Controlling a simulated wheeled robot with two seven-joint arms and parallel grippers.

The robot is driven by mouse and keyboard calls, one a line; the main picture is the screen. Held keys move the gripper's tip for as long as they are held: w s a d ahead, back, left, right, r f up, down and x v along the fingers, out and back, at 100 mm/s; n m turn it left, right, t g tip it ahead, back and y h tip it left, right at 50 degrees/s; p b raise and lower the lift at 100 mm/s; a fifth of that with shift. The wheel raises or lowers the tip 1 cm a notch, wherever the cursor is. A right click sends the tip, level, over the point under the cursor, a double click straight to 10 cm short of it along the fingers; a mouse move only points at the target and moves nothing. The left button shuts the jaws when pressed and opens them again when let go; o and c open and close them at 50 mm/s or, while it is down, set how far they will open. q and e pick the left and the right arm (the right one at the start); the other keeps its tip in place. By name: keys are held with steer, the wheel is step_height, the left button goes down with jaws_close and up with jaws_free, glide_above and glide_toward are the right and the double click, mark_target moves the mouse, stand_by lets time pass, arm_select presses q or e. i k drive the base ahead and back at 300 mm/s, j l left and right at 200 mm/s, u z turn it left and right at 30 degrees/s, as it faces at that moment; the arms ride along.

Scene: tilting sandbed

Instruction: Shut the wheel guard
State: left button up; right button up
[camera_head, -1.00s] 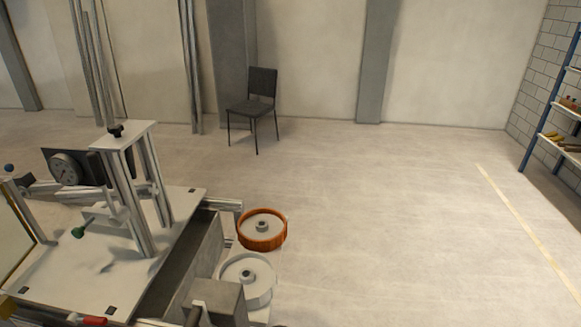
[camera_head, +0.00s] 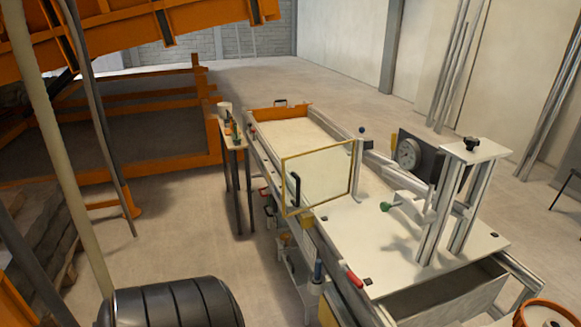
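A pale panel with a thin yellow frame (camera_head: 334,172) and a black handle (camera_head: 295,190) stands upright and swung out on the long sandbed bench (camera_head: 440,262). It looks like the wheel guard, though I cannot be sure of that. Behind it is the pale sand bed in an orange-ended tray (camera_head: 280,108). To its right are a green knob (camera_head: 385,207), a metal post frame (camera_head: 473,152) and a round dial on a dark plate (camera_head: 408,153). Neither of my grippers is in view.
An orange steel structure (camera_head: 120,181) fills the left. A small stand with tools (camera_head: 232,135) is beside the bench. A black ribbed drum (camera_head: 172,303) sits at the front.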

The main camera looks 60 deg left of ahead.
mark_target(296, 202)
steer(key=u, duration=1.65)
